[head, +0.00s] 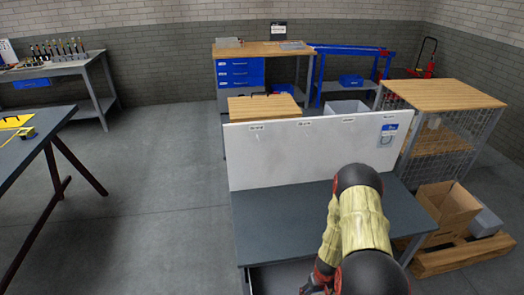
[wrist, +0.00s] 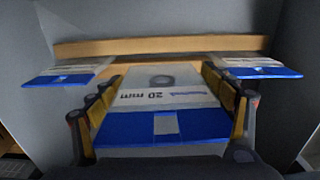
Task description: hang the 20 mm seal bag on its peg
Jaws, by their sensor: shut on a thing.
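In the wrist view the 20 mm seal bag (wrist: 160,124) lies between the two fingers of my gripper (wrist: 163,76). It is a clear bag with a blue band, a dark ring inside and the text "20 mm" upside down. My gripper is shut on it. In the head view my gripper (head: 318,284) is low at the bottom edge, mostly hidden by my arm, by the front of the grey bench (head: 285,222); the bag is not visible there. The white peg board (head: 290,160) stands along the bench's back, with small labels (head: 304,124) along its top. Pegs are too small to make out.
Two similar blue-banded bags lie left (wrist: 62,76) and right (wrist: 260,70) of my gripper, inside grey walls. A blue-topped bag (head: 388,130) hangs at the board's right end. A cardboard box (head: 448,205) and wire cage (head: 455,140) stand right.

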